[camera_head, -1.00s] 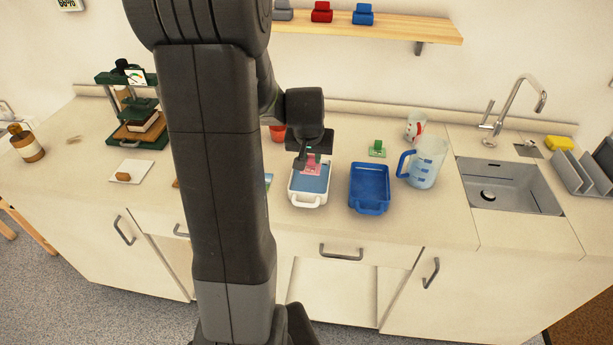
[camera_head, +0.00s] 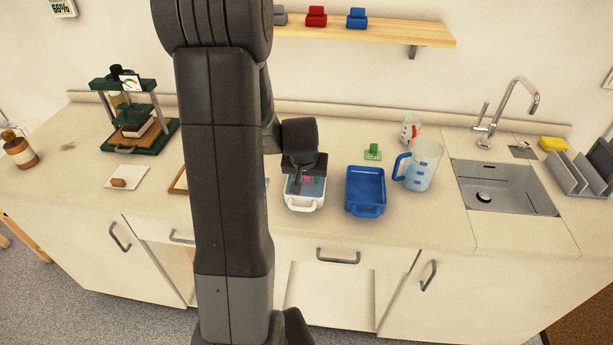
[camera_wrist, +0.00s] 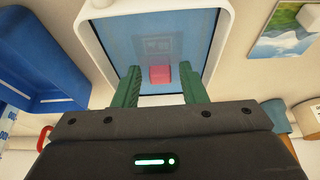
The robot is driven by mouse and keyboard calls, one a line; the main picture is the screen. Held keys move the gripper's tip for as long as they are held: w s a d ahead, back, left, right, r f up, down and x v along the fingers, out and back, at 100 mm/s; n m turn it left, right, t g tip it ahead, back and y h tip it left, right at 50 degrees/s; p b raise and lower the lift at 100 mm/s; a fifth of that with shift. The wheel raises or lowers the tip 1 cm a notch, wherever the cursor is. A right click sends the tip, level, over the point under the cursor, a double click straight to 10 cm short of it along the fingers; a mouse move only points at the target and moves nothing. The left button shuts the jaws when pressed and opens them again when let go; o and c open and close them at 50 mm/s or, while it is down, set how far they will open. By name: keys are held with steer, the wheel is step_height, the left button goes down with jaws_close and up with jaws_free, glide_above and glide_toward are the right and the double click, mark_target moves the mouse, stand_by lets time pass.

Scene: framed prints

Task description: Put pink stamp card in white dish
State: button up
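The white dish (camera_head: 305,206) stands on the counter, with a blue, water-like surface inside; it also shows in the wrist view (camera_wrist: 228,40). The pink stamp card (camera_wrist: 160,75) shows in the wrist view as a pink-red block inside the dish outline, near its near edge. In the head view only a bit of pink shows below my gripper. My gripper (camera_wrist: 160,68) is over the dish, its green fingers apart on either side of the pink block, with a visible gap at each side. The card's flat part is not clear to see.
A blue dish (camera_head: 366,188) stands just right of the white one. Beyond are a blue-handled jug (camera_head: 422,165), a green stamp card (camera_head: 373,152) and the sink (camera_head: 505,188). A green press (camera_head: 135,112) stands left. A landscape print (camera_wrist: 285,38) lies beside the white dish.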

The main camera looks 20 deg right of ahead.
steer(key=shift+r, duration=0.1)
steer(key=shift+s+r, duration=0.1)
steer(key=shift+r, duration=0.45)
steer(key=v, duration=1.1)
steer(key=shift+f, duration=0.15)
stand_by(0.8)
